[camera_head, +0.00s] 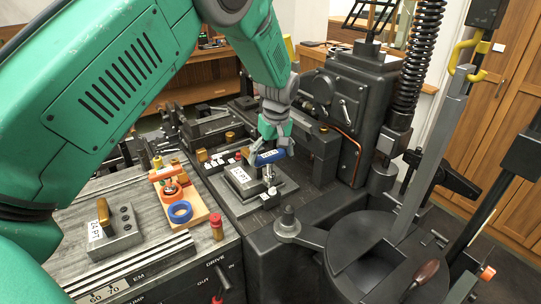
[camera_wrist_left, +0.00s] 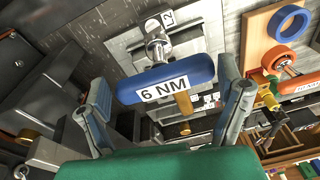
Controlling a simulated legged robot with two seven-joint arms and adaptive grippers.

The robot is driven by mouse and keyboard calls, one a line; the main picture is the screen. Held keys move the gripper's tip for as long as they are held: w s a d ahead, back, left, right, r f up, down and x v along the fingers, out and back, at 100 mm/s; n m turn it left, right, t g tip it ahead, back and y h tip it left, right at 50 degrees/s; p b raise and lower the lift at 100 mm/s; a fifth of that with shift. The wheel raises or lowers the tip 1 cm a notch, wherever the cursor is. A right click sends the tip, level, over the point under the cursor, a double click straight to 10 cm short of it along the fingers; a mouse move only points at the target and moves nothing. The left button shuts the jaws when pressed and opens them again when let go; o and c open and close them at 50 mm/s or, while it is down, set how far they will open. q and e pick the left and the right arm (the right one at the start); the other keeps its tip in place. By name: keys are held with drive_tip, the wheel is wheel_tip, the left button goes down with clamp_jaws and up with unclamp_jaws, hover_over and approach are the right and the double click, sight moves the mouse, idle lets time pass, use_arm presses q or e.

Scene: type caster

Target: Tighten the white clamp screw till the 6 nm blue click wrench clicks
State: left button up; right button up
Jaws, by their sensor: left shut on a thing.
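The blue click wrench (camera_wrist_left: 200,70), labelled 6 NM, lies between the fingers of my left gripper (camera_wrist_left: 168,86), which is shut on it. In the head view the blue wrench (camera_head: 269,157) shows just under my left gripper (camera_head: 271,146). Its silver head (camera_wrist_left: 157,44) reaches down over the labelled metal block; whether it is fully seated cannot be told. A small white piece (camera_head: 271,190) shows below the silver head, perhaps the white clamp screw; the screw is largely hidden. My right gripper is out of view.
An orange wrench (camera_head: 172,188) and a blue ring (camera_head: 180,212) sit on a wooden holder at left. A metal block with a brass-coloured handle (camera_head: 104,213) stands at the bench's left. A dark machine column (camera_head: 343,110) rises at right.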

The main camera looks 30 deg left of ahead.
use_arm(q)
drive_tip(key=shift+d, duration=0.55)
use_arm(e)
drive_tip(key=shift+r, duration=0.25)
use_arm(q)
drive_tip(key=shift+d, duration=0.1)
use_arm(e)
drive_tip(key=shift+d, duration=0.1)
use_arm(q)
drive_tip(key=shift+f, duration=1.05)
drive_tip(key=shift+d, duration=0.1)
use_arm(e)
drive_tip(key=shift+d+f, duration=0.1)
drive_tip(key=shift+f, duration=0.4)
